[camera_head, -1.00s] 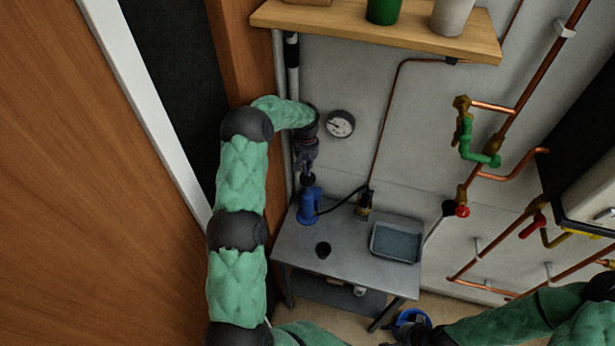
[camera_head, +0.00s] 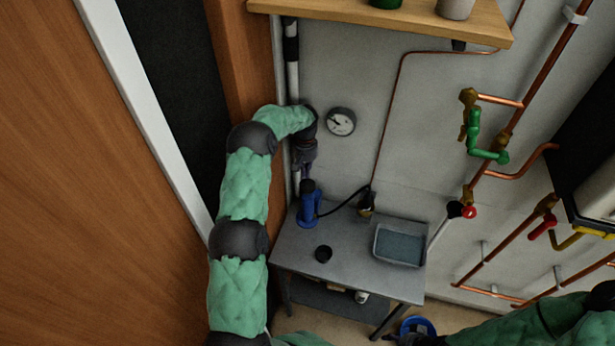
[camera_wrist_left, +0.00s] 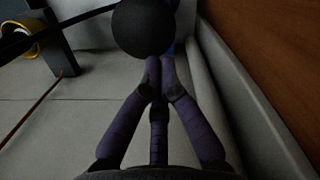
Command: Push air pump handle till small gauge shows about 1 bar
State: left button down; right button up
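The blue air pump (camera_head: 307,211) stands on the left of a grey table, a dark round knob (camera_head: 308,187) on top. My left gripper (camera_head: 305,168) points down just above the knob. In the left wrist view its purple fingers (camera_wrist_left: 155,68) are closed together, tips against or right behind the black knob (camera_wrist_left: 143,27); exact contact is unclear. A white round gauge (camera_head: 341,121) hangs on the wall above; its needle points up-left, figures too small to read. A small brass fitting (camera_head: 366,203) sits behind the pump. My right gripper (camera_head: 408,340) is a dark shape cut by the bottom edge.
A wooden shelf (camera_head: 400,21) overhangs above. A wood panel and white post stand close on the left. Copper pipes with green and red valves line the right.

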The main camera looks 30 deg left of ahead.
aim_at(307, 180)
dwell(0.3)
pick_arm(q)
notch_tip(307, 180, up, 12)
jog(key=w+a, duration=0.1)
dwell(0.5)
jog(key=shift+w, duration=0.1)
dwell(1.2)
jog(key=s+p, duration=0.1)
jog(key=s+d+p, duration=0.1)
jog(key=p, duration=0.1)
jog(key=d+p, duration=0.1)
jog(key=shift+s+d+r, duration=0.2)
jog(key=shift+s+r, duration=0.05)
jog(key=shift+s, duration=0.15)
jog(key=shift+f, duration=0.1)
